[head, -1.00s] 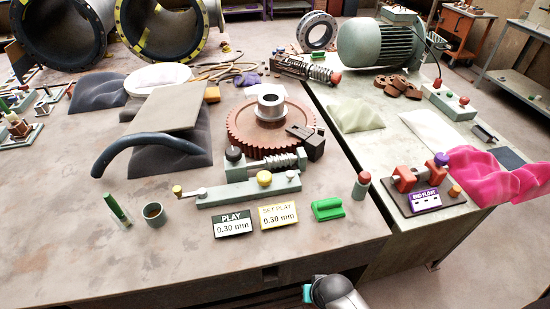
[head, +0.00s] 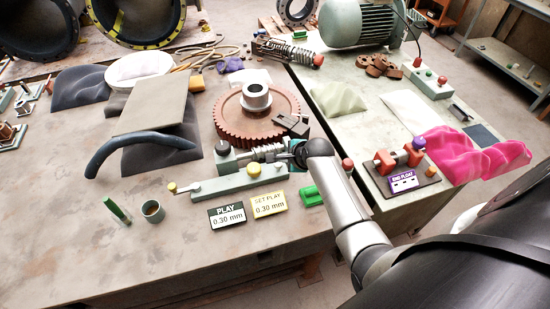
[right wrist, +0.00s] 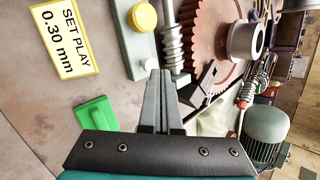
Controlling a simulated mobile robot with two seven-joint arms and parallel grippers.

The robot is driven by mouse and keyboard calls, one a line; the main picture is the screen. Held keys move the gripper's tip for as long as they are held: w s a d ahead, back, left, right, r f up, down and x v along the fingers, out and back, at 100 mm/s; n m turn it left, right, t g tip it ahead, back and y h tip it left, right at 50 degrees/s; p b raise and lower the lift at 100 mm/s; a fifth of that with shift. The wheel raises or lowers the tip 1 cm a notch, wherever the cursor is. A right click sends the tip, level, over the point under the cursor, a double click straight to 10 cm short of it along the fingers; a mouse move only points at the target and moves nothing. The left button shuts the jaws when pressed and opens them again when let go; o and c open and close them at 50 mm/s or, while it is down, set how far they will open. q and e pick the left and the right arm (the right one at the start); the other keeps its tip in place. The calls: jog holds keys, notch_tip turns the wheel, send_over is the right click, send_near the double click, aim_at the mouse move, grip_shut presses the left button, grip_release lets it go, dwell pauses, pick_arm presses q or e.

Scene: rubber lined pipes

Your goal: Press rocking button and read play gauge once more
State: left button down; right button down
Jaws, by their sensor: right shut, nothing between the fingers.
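The play gauge is a black-topped card (head: 227,215) reading "PLAY 0.30 mm". Beside it a yellow card (head: 268,204) reads "SET PLAY 0.30 mm"; it also shows in the right wrist view (right wrist: 62,38). I cannot tell which part is the rocking button. A yellow knob (head: 253,169) sits on the grey-green bar (head: 215,187), in front of the worm shaft (head: 265,153) and red gear wheel (head: 257,125). My right gripper (right wrist: 160,76) is shut and empty, its tips close to the worm's end. In the head view my right arm partly hides this area.
A green block (head: 311,195) lies right of the cards. A red-topped post (head: 347,165) stands behind my right arm. A dark block (head: 292,125) is beside the gear. A green tube (head: 117,210) and a small cup (head: 153,211) stand at left. The front left of the table is clear.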

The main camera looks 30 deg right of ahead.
jog(key=w+d+r+m+t, duration=0.1)
jog(key=w+r+m, duration=0.3)
jog(key=shift+d+p, duration=0.35)
jog(key=shift+d, duration=0.05)
jog(key=shift+f, duration=0.2)
jog(key=b, duration=0.9)
send_over(281, 166)
notch_tip(281, 166, down, 7)
jog(key=shift+f, duration=0.75)
jog(key=shift+f, duration=0.1)
dwell(0.9)
jog(key=shift+f, duration=0.35)
